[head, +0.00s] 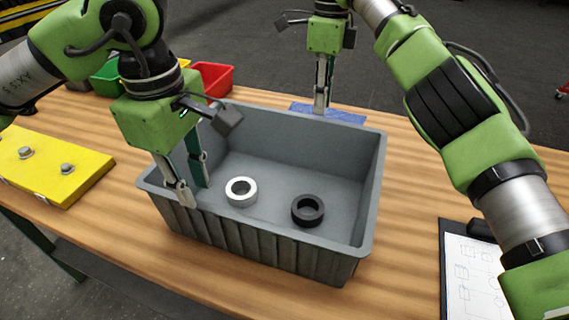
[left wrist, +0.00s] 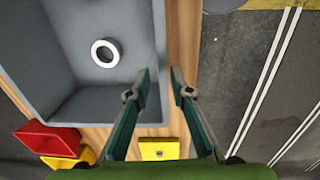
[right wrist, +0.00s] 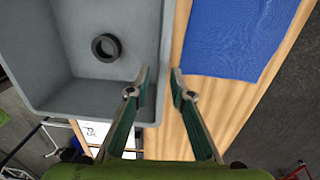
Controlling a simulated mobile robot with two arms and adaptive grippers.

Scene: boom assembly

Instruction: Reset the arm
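My left gripper (head: 193,192) hangs over the near left wall of a grey bin (head: 280,255). In the left wrist view its two fingers (left wrist: 158,88) are apart with nothing between them. My right gripper (head: 321,108) hangs at the bin's far wall, by the blue mat (head: 340,116). In the right wrist view its fingers (right wrist: 160,85) are also apart and empty. A white ring (head: 241,200) and a black ring (head: 308,218) lie apart on the bin floor. The white ring shows in the left wrist view (left wrist: 116,53), the black one in the right wrist view (right wrist: 116,48).
A yellow block with bolts (head: 50,175) lies on the wooden table (head: 420,210) left of the bin. Red (head: 220,78) and green (head: 106,80) small bins stand behind, partly hidden by my left arm. A clipboard (head: 470,270) lies at the right.

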